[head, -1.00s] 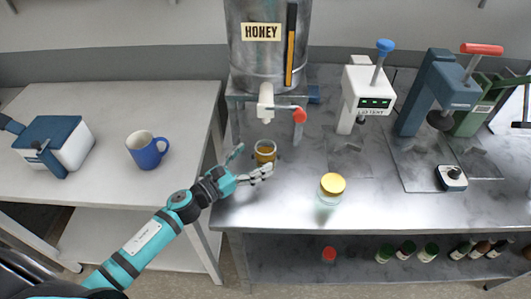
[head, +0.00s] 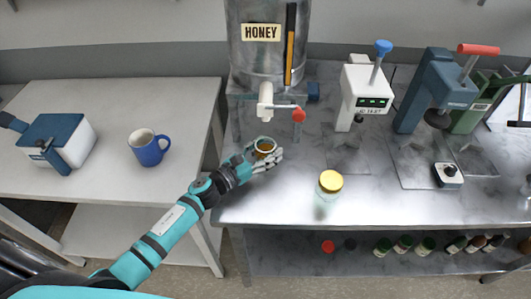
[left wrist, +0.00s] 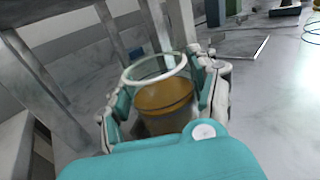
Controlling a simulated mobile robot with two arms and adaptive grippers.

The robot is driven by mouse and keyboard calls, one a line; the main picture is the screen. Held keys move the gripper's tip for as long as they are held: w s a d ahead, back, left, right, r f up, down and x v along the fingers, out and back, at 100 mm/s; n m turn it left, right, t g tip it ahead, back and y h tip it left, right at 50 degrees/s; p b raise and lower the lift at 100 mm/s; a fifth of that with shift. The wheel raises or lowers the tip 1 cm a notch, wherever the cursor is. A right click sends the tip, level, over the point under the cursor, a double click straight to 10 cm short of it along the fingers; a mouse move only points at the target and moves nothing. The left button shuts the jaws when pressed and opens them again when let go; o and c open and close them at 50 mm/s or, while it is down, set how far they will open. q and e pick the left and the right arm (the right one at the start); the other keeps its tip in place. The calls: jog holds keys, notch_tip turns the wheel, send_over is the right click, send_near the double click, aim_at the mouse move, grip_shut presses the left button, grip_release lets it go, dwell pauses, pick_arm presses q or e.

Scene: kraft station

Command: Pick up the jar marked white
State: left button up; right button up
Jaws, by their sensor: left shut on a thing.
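A small open glass jar (head: 265,146) with amber content stands under the honey tank's tap. In the left wrist view the open jar (left wrist: 163,98) shows a pale, clear rim and amber content partway up. My left gripper (head: 264,158) is shut on this jar, with fingers on both sides of it. No white mark can be read on it. A second glass jar (head: 328,194) with a gold lid stands on the steel bench to the right, apart from the gripper. My right gripper is not in view.
The honey tank (head: 268,65) with its red-handled tap (head: 298,115) stands right behind the held jar. White (head: 358,92) and blue (head: 432,95) presses stand to the right. A blue mug (head: 149,148) is on the left table.

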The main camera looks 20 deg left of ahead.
pick_arm(q)
jog(key=c, duration=0.6)
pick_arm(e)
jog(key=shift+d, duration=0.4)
pick_arm(q)
jog(key=shift+r, duration=0.1)
